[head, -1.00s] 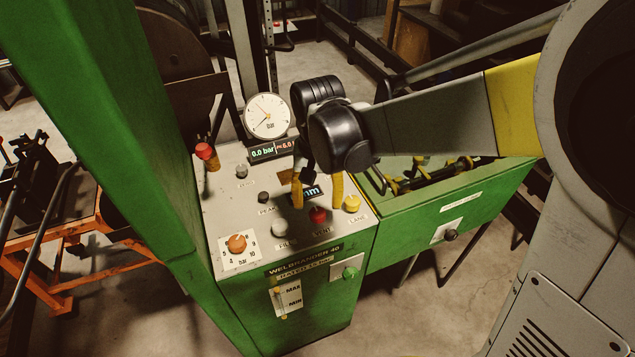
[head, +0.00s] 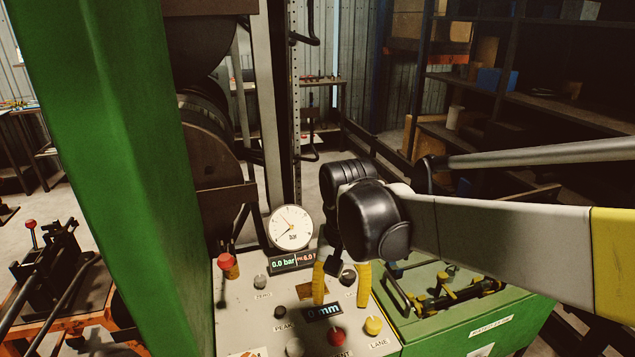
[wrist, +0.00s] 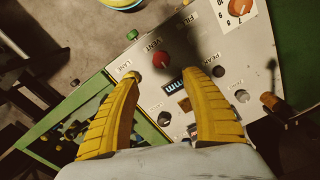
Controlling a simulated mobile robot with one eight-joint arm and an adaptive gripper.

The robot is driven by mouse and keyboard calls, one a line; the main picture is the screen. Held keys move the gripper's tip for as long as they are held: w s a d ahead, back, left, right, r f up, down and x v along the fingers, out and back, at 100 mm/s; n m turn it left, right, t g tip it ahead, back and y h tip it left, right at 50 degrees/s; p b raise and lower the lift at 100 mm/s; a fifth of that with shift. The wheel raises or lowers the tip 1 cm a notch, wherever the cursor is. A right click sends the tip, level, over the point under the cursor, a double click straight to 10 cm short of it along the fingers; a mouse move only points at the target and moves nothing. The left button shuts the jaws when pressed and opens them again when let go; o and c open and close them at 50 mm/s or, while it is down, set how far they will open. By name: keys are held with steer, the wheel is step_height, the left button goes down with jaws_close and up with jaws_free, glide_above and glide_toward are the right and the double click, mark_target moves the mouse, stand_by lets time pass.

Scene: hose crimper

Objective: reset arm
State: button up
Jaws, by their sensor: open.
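My gripper (head: 341,284) hangs over the grey control panel (head: 250,318) of the green machine, its two yellow fingers apart with nothing between them. In the wrist view the open fingers (wrist: 160,85) frame the small blue-lit mm display (wrist: 173,87). A red-topped lever (head: 226,263) stands at the panel's left. I cannot tell the exact height of the fingertips above the panel.
A round bar gauge (head: 291,228) and a pressure readout (head: 293,262) stand at the panel's back edge. A green column (head: 100,150) rises at left. A green tray section (head: 440,325) with yellow-black fittings lies at right. Dark shelves (head: 540,100) stand behind.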

steer(key=s+d+r+n+t, duration=0.1)
steer(key=s+d+r+t, duration=0.1)
steer(key=s+d+t, duration=0.4)
steer(key=s+d, duration=0.4)
steer(key=d, duration=0.3)
steer(key=shift+s+t, duration=0.35)
steer(key=shift+t, duration=0.05)
